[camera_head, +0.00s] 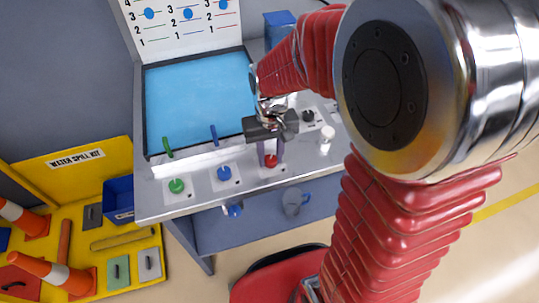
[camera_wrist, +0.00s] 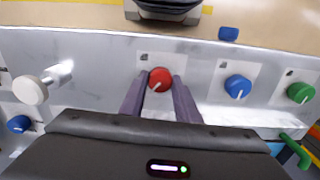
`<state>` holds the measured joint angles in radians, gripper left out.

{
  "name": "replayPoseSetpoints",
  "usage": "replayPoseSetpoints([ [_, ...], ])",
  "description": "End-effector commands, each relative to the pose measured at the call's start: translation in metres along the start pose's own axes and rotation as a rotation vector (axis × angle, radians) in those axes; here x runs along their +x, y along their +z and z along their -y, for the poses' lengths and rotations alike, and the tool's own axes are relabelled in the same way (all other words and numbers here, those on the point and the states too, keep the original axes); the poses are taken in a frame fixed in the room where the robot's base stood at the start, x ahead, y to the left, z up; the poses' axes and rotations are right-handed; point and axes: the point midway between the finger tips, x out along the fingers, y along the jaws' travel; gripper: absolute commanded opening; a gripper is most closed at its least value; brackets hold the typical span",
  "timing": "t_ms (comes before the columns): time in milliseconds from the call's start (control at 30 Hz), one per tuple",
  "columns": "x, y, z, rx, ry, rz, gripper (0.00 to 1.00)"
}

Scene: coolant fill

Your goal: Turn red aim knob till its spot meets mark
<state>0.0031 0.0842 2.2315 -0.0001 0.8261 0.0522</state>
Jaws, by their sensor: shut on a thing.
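The red knob (camera_wrist: 160,79) sits on a white square on the grey panel, and its pale pointer line points down and left in the wrist view. In the head view the red knob (camera_head: 271,161) is at the panel's front edge. My gripper (camera_wrist: 161,82) has its two dark fingers on either side of this knob, shut on it. In the head view my gripper (camera_head: 270,150) points down at the knob. No red spot can be made out; my arm covers the right part of the blue basin (camera_head: 195,100).
A blue knob (camera_head: 224,173) and a green knob (camera_head: 176,185) stand left of the red one. A white knob (camera_head: 327,134) and a black knob (camera_head: 308,115) stand to its right. A backboard (camera_head: 185,25) carries numbered scales with blue dots.

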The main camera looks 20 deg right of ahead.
Motion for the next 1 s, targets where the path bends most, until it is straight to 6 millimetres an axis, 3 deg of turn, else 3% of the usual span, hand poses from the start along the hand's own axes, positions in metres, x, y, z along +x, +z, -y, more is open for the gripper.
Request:
replayPoseSetpoints([
  [400, -0.0005, -0.0003, -0.0001, 0.013, 0.0, -0.001, 0.07],
  [433, -0.0005, -0.0003, -0.0001, 0.013, 0.0, -0.001, 0.3],
  [600, -0.0003, -0.0002, 0.0, 0.013, 0.0, -0.001, 0.42],
  [700, -0.0002, -0.0001, 0.0, 0.012, 0.0, -0.001, 0.48],
  [1000, -0.0021, -0.0003, 0.0001, 0.012, 0.0, -0.001, 0.48],
])
